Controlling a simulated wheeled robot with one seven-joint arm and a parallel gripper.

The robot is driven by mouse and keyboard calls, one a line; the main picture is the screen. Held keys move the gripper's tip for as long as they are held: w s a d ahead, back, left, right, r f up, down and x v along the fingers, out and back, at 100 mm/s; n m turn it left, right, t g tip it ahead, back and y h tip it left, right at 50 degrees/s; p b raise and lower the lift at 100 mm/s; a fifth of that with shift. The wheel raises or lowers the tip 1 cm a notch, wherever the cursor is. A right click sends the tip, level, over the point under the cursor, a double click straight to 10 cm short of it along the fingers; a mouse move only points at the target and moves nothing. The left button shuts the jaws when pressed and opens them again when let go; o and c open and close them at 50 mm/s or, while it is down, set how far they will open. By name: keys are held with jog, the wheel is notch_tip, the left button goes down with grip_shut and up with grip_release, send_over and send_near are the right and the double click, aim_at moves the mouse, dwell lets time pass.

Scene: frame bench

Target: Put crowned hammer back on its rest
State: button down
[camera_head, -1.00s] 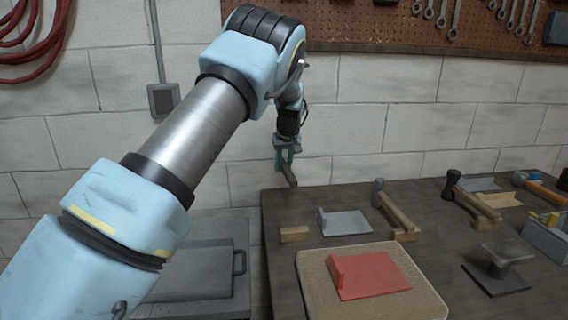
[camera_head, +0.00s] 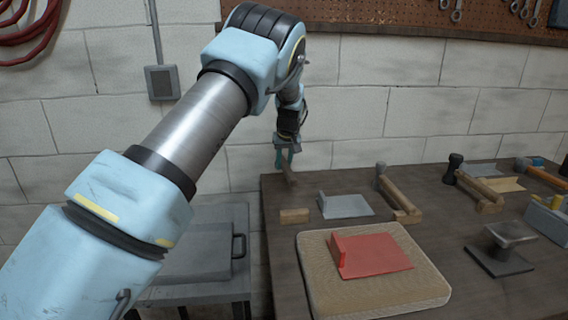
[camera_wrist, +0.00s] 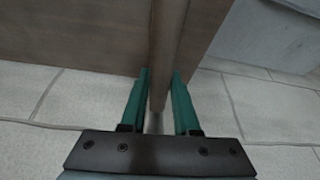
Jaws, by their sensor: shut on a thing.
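My gripper (camera_head: 286,163) is shut on a brown wooden piece (camera_head: 291,180), which looks like a hammer handle, at the left back of the bench. In the wrist view the wood (camera_wrist: 163,75) stands between the green fingers (camera_wrist: 160,98). No hammer head shows on it, so I cannot tell if it is the crowned hammer. A short wooden block (camera_head: 294,216) lies on the bench below it, with nothing on top. Two dark-headed hammers (camera_head: 397,194) (camera_head: 473,186) lie farther right. I cannot tell which support is the named rest.
A grey plate with an upright edge (camera_head: 347,207) lies right of the block. A red plate (camera_head: 375,255) sits on a tan pad (camera_head: 425,285) in front. A dark stand (camera_head: 500,262) is at the right. The wall (camera_head: 350,130) is close behind the bench (camera_head: 280,250).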

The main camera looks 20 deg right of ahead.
aim_at(287, 166)
jog(key=shift+f+b, duration=0.85)
jog(key=shift+f, duration=0.6)
jog(key=c, duration=0.6)
grip_release()
jog(key=shift+o, duration=0.2)
jog(key=b+v, duration=0.3)
jog(key=v, duration=0.7)
jog(key=shift+r, duration=0.4)
jog(key=s+a+f+n+g, duration=0.1)
jog(key=a, duration=1.2)
jog(key=s+a+f+g, duration=0.1)
jog(key=s+a+f, duration=0.1)
jog(key=a, duration=1.1)
jog(key=s+a+f, duration=0.2)
jog(key=s+a, duration=0.6)
jog(key=s, duration=0.1)
jog(key=s+a+f, duration=0.1)
jog(key=s+a, duration=0.8)
jog(key=s, duration=0.1)
jog(key=shift+a+f+g+y, duration=0.15)
jog(key=shift+f+g+y, duration=0.15)
jog(key=shift+f, duration=0.1)
